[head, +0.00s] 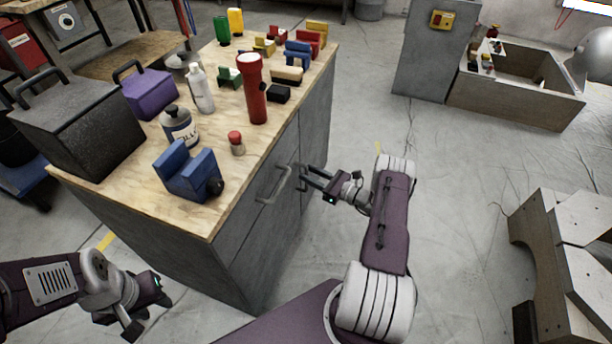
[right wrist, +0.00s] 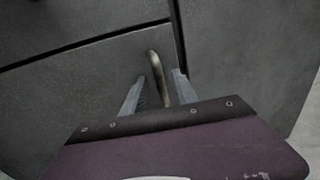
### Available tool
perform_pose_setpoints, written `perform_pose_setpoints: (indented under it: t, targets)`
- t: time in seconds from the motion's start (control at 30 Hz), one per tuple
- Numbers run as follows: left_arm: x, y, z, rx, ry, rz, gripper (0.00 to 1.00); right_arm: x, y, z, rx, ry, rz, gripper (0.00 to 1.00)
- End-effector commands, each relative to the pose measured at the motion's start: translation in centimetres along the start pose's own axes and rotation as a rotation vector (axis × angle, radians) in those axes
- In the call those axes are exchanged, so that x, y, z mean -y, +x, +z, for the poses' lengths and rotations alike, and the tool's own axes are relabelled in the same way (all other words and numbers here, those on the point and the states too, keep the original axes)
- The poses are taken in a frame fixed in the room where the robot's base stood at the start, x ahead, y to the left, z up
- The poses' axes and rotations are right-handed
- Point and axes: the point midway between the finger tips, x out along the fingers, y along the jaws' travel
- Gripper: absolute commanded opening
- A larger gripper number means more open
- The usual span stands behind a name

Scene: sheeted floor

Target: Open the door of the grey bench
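The grey bench (head: 165,238) has a light wooden top and stands left of centre in the head view. Its front carries bar handles; one handle (head: 275,186) is clear of my grippers. My right gripper (head: 306,178) is at the front, by a handle farther along. In the right wrist view a curved metal handle (right wrist: 157,72) rises between the two spread fingers (right wrist: 158,95) on the dark grey door (right wrist: 75,90). I see gaps beside the handle; the fingers are not closed on it. My left gripper (head: 148,310) is open and empty, low beside the bench's near end.
The top holds a black toolbox (head: 78,125), a purple box (head: 148,93), a red flashlight (head: 254,90), bottles and several blocks and vises. A grey cabinet (head: 435,50) and low concrete bin (head: 520,95) stand behind right.

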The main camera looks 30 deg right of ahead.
Motion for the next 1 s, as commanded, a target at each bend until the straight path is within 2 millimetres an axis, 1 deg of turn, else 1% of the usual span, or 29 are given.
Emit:
perform_pose_setpoints:
  t: [0.03, 0.13, 0.4, 0.47, 0.5, 0.53, 1.0]
  targets:
    - [0.0, 0.5, 0.1, 0.000, 0.000, 0.000, 0.36, 0.0, 0.7, -0.2, 0.000, -0.002, 0.003, 0.34]
    - [0.0, 0.6, 0.1, 0.000, 0.000, 0.000, 0.36, 0.0, 1.4, -0.1, -0.001, 0.000, 0.000, 0.34]
    - [0.0, 0.6, 0.1, 0.000, 0.000, 0.000, 0.36, 0.0, 1.7, 0.0, -0.001, 0.000, 0.000, 0.34]
    - [0.0, 0.6, 0.1, 0.000, 0.000, 0.000, 0.36, 0.0, 1.7, 0.0, -0.001, 0.000, 0.000, 0.18]
    - [0.0, 0.6, 0.1, 0.000, 0.000, 0.000, 0.36, 0.0, 1.7, 0.0, -0.001, 0.000, 0.000, 0.06]
    - [0.0, 0.6, 0.1, 0.000, 0.000, 0.000, 0.36, 0.0, 1.7, 0.0, -0.001, 0.000, 0.000, 0.00]
    - [0.0, 0.6, 0.1, 0.000, 0.000, 0.000, 0.36, 0.0, 1.7, 0.0, -0.001, 0.000, 0.000, 0.00]
